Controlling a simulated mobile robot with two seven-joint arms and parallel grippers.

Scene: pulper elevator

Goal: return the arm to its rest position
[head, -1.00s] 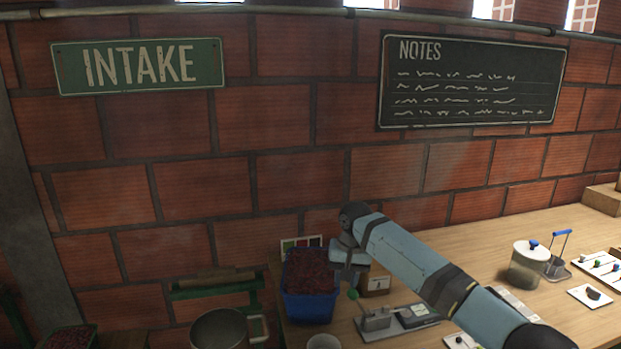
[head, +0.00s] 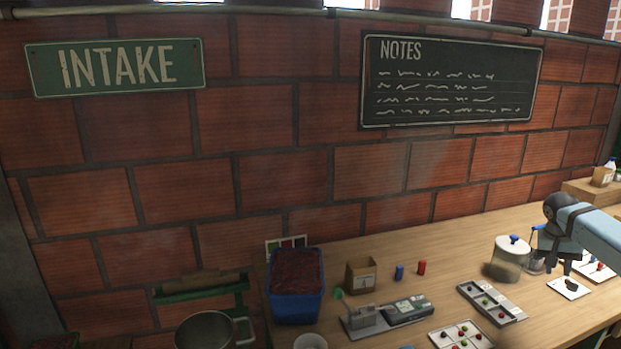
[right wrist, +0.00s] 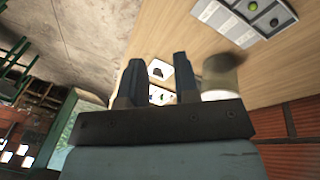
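My right arm comes in from the right edge in the head view. Its gripper (head: 560,266) hangs over the right part of the wooden table, just right of the lidded jar (head: 507,262). In the right wrist view the two dark fingers of the right gripper (right wrist: 158,80) stand apart, with nothing between their tips. The table and small white cards show beyond them, and the jar (right wrist: 220,78) is just right of the fingers. My left gripper is in neither view.
A blue crate (head: 296,308) of dark red berries stands at the table's left end. Nearby are a small brown box (head: 361,275), a grey device (head: 400,312), a blue cylinder (head: 399,272), a red cylinder (head: 421,268) and sample trays (head: 490,302). A brick wall rises behind.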

